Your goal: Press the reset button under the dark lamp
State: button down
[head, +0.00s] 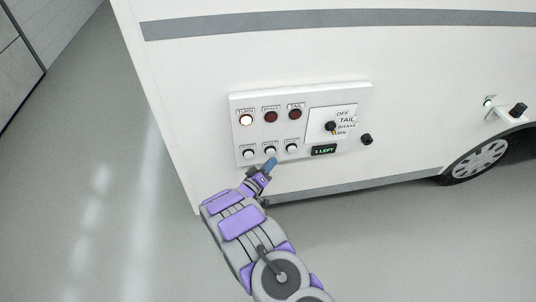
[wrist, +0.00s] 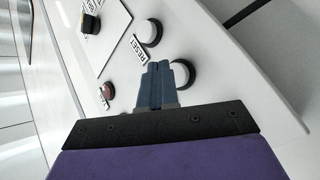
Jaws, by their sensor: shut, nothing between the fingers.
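A white panel (head: 300,93) on the vehicle side carries three lamps in a row. The TURN lamp (head: 246,119) glows white; the BRAKE lamp (head: 270,117) and TAIL lamp (head: 295,114) look dark red. Below them are the left reset button (head: 250,154), middle reset button (head: 270,151) and right reset button (head: 292,148), with white caps. My gripper (head: 270,163) is shut and empty, just below the middle button in the head view. In the wrist view its fingertips (wrist: 157,68) partly cover one white button (wrist: 182,74); another (wrist: 150,33) is clear. Contact cannot be told.
A rotary knob (head: 331,127) sits on a plate marked OFF, TAIL, BRAKE, TURN. A small display (head: 324,150) reads "1 LEFT". A black knob (head: 366,139) sticks out at the right. A wheel (head: 478,160) is farther right. The floor left of the vehicle is clear.

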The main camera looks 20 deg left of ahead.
jog(key=shift+w+d+r, duration=0.15)
jog(key=shift+w+r, duration=0.05)
jog(key=shift+w, duration=0.35)
dwell(2.0)
jog(key=shift+w+a+f, duration=0.1)
jog(key=shift+a, duration=0.35)
